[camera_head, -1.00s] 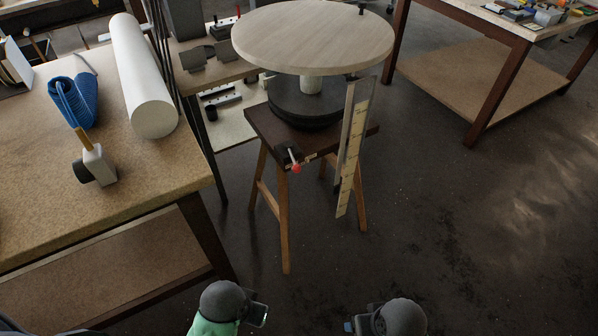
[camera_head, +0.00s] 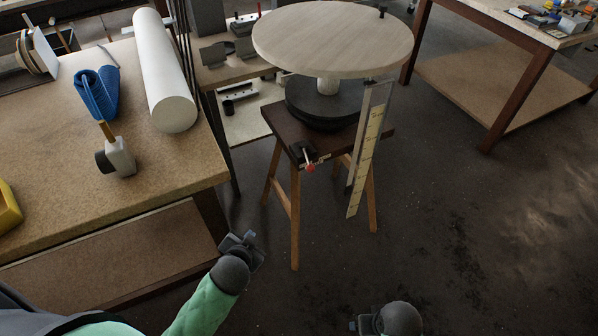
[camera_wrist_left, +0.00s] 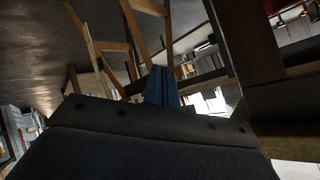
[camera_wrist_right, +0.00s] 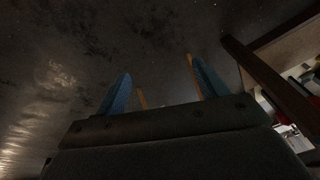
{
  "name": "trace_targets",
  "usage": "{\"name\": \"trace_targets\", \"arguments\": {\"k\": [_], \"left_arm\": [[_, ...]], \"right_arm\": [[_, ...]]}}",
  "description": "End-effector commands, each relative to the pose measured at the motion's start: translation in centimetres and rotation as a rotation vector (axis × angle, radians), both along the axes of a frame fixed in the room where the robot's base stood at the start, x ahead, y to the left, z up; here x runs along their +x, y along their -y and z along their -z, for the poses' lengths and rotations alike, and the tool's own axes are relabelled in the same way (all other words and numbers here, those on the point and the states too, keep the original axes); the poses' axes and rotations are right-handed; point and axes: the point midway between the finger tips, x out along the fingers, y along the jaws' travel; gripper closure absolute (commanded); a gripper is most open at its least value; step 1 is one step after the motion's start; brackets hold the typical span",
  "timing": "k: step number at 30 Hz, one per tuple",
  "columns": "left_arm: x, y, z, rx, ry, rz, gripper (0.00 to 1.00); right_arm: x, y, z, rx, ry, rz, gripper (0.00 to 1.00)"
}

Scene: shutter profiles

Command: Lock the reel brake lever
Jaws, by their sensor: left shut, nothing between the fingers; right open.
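The reel is a round pale wooden disc (camera_head: 333,38) on a dark hub above a small wooden stool (camera_head: 290,125). The brake lever (camera_head: 309,164), a short light rod with a red tip, sits on a dark block at the stool's front edge. My left gripper (camera_head: 250,236) is below and left of the lever, clear of it. Its blue fingers (camera_wrist_left: 162,86) are together and empty in the left wrist view. My right gripper (camera_head: 354,325) is low at the bottom of the head view, far from the lever. Its blue fingers (camera_wrist_right: 160,85) are spread with nothing between them.
A tall scale strip (camera_head: 366,150) hangs at the stool's right side. The left workbench (camera_head: 60,190) carries a white roll (camera_head: 165,80), a blue cloth (camera_head: 97,92) and a mallet (camera_head: 117,157). Another table (camera_head: 500,40) stands back right. The floor before the stool is clear.

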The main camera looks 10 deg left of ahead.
Motion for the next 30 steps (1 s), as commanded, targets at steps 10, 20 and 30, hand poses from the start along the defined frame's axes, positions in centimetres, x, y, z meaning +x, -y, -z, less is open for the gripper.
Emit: {"name": "trace_targets", "arguments": {"k": [10, 20, 30], "left_arm": [[7.4, -0.8, -5.9, 0.291, 0.428, 0.327, 1.00], [9.8, 0.7, -8.9, 0.552, 0.728, 0.757, 1.00], [9.4, 1.0, -8.3, 0.699, 0.843, 1.089, 1.00]], "right_arm": [[0.3, 0.5, 3.0, -0.018, -0.019, 0.006, 0.28], [0.3, 1.0, 5.8, -0.033, -0.035, 0.011, 0.28], [0.2, 1.4, 7.8, -0.044, -0.045, 0.014, 0.28]]}}
